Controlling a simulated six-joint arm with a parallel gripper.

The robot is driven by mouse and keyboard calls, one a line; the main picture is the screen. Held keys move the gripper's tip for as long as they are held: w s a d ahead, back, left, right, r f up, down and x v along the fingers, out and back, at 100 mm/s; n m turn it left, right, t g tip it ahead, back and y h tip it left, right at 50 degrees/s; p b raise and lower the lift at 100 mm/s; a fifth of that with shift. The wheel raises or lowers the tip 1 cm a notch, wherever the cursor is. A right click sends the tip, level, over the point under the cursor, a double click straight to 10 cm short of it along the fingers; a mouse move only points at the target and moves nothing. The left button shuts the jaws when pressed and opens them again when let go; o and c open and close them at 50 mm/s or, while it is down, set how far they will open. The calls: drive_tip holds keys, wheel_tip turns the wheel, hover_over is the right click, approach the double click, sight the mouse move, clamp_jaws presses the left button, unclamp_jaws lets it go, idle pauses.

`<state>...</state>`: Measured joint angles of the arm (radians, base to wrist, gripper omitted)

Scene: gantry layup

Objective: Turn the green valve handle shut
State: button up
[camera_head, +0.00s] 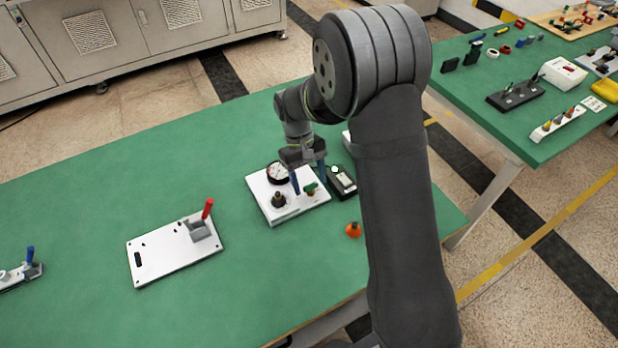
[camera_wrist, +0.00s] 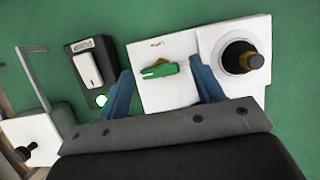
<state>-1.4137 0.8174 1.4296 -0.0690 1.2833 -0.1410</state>
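The green valve handle (camera_wrist: 158,71) lies on a white plate in the wrist view, with a brass part just behind it. It also shows small in the head view (camera_head: 310,188), near the right side of the white plate (camera_head: 308,202). My gripper (camera_wrist: 165,88) is open, with its blue fingers on either side of the handle and gaps to both. In the head view my gripper (camera_head: 308,178) is above the plate. Whether the fingertips are level with the handle I cannot tell.
A black device (camera_head: 341,181) stands close on the right. An orange knob (camera_head: 353,230) lies in front. A plate with a red lever (camera_head: 207,209) is to the left. The green table between is clear.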

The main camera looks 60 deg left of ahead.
drive_tip(key=v, duration=1.7)
drive_tip(key=shift+r, duration=0.25)
drive_tip(key=shift+f, duration=0.1)
drive_tip(key=x, duration=1.7)
drive_tip(key=shift+f, duration=0.15)
